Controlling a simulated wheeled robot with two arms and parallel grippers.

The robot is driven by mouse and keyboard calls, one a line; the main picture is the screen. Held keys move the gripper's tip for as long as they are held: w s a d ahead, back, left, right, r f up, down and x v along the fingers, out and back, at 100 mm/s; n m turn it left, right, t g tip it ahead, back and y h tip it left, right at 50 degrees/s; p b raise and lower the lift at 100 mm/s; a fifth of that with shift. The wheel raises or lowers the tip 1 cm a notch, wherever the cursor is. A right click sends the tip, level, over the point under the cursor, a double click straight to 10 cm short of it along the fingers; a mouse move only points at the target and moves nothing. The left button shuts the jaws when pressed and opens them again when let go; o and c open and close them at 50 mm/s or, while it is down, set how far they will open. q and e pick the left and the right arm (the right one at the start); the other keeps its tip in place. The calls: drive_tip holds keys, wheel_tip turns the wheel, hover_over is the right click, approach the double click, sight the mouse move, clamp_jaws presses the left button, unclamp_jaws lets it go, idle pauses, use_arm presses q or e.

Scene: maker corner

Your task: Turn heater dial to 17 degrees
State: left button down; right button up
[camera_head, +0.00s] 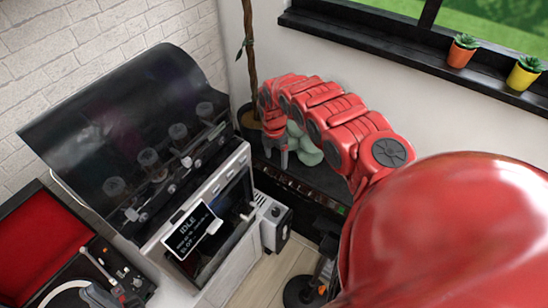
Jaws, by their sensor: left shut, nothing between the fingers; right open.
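A small white box-shaped unit (274,225) stands on the floor beside the printer cabinet. It has vents on top and dark round parts; it may be the heater, but no dial marking or temperature is readable. My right gripper (276,153) hangs pointing down above and behind it, apart from it, in front of the plant pot. It is open, with nothing seen between its fingers.
A machine with a dark clear hood (130,125) and a tilted screen reading IDLE (192,231) fills the left middle. A red-lined record player (40,245) is at the left. A dark low cabinet (300,185) stands by the wall. Potted succulents (461,51) line the window sill.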

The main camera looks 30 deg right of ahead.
drive_tip(key=f+b, duration=1.1)
drive_tip(key=f, duration=0.6)
drive_tip(key=f+b, duration=1.1)
drive_tip(key=f, duration=0.7)
drive_tip(key=shift+s+f, duration=0.2)
drive_tip(key=shift+f, duration=0.1)
drive_tip(key=shift+s+f+b, duration=0.1)
drive_tip(key=shift+f+b, duration=0.35)
drive_tip(key=shift+f, duration=0.15)
drive_tip(key=shift+c, duration=0.3)
drive_tip(key=shift+r, duration=0.1)
clamp_jaws()
